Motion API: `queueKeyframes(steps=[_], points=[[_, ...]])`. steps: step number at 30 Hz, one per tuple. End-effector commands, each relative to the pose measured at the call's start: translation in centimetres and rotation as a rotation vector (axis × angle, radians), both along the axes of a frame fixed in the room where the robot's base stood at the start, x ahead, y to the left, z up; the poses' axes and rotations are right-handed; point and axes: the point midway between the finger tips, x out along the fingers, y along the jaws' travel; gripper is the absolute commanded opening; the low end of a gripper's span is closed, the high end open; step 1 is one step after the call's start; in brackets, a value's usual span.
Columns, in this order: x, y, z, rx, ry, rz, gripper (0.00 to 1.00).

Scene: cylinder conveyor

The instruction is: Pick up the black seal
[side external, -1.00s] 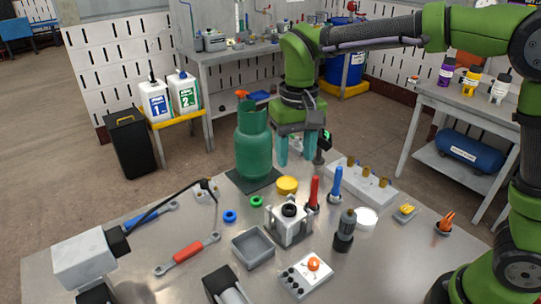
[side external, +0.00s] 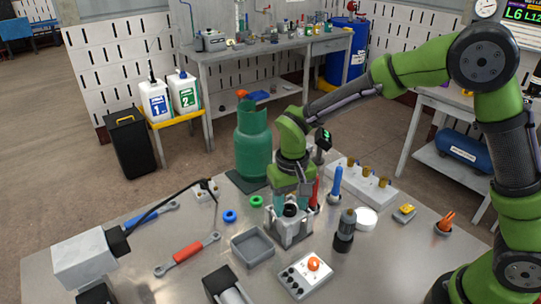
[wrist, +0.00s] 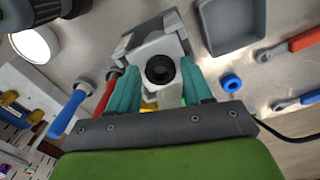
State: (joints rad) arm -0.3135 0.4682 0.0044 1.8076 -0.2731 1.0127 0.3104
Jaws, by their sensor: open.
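The black seal (side external: 290,210) is a dark ring seated on top of the grey-white fixture block (side external: 289,231) on the metal table. In the wrist view the seal (wrist: 160,69) shows as a round black ring with a dark hole. My gripper (side external: 291,200) points down just above the block. Its teal fingers are apart. In the wrist view the fingertips of my gripper (wrist: 158,74) lie to the left and right of the seal, with visible space on both sides. I cannot tell the exact height of the tips over the seal.
Red (side external: 314,193) and blue (side external: 336,184) handled tools stand upright close right of the block. A grey tray (side external: 253,246), a blue ring (side external: 230,216) and a green ring (side external: 257,201) lie to its left. A green gas cylinder (side external: 253,150) stands behind.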

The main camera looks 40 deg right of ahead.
Motion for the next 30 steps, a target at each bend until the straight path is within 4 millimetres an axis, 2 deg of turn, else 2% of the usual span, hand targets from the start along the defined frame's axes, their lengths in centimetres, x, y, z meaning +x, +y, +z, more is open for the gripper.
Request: queueKeyframes(steps=[8,16,24,26,30], points=[[0.0,0.0,-0.3,0.001,-0.001,0.0,0.48],[0.0,0.0,-0.3,0.001,-0.001,0.0,0.08],[0.0,0.0,0.1,0.0,-0.002,0.0,0.07],[0.1,0.0,0.8,0.001,-0.005,0.001,0.07],[0.1,0.1,3.4,0.002,-0.007,0.0,0.07]])
